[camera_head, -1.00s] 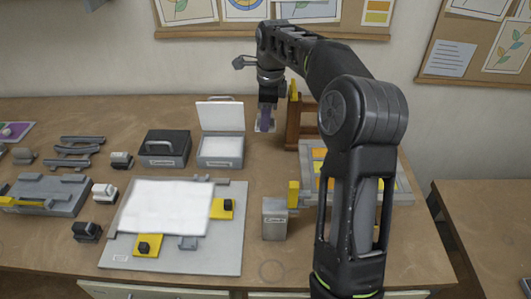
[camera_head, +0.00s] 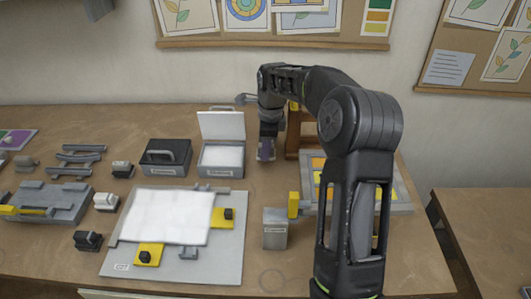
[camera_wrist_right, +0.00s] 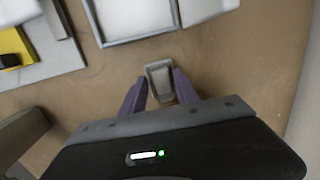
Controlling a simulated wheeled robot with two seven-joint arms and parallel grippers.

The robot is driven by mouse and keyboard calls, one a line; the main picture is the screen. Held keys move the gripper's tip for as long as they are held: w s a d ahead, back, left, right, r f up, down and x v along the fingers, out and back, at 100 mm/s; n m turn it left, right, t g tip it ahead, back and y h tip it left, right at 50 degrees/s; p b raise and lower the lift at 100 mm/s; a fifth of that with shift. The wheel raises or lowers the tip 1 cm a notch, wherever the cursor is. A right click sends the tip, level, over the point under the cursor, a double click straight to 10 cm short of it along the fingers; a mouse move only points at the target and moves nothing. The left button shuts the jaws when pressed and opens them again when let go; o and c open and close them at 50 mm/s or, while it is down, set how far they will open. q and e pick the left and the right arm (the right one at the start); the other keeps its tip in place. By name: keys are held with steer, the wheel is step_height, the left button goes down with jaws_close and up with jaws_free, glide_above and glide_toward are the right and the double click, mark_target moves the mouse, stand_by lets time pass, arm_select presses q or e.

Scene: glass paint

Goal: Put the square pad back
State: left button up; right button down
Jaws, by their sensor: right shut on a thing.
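A small grey pad-like block with a pale rim (camera_wrist_right: 159,78) is between the purple fingers of my right gripper (camera_wrist_right: 160,88) in the wrist view. I take it for the square pad. In the head view my right gripper (camera_head: 266,150) points down, just right of the open box with a white inside (camera_head: 221,173). The fingers are shut on the block and hide much of it in the head view. Whether it touches the table is hard to tell. My left gripper is not in view.
A black box with a handle (camera_head: 166,157) stands left of the open box. A grey board (camera_head: 225,262) with a white sheet (camera_head: 165,215) lies in front.

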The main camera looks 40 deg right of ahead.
steer(key=shift+f, duration=1.3)
steer(key=shift+f, duration=0.1)
steer(key=c, duration=0.9)
jaws_free()
steer(key=r, duration=0.4)
steer(key=s+r, duration=0.1)
steer(key=r, duration=0.3)
steer(key=r+b, duration=0.1)
steer(key=r, duration=0.3)
steer(key=shift+s, duration=0.4)
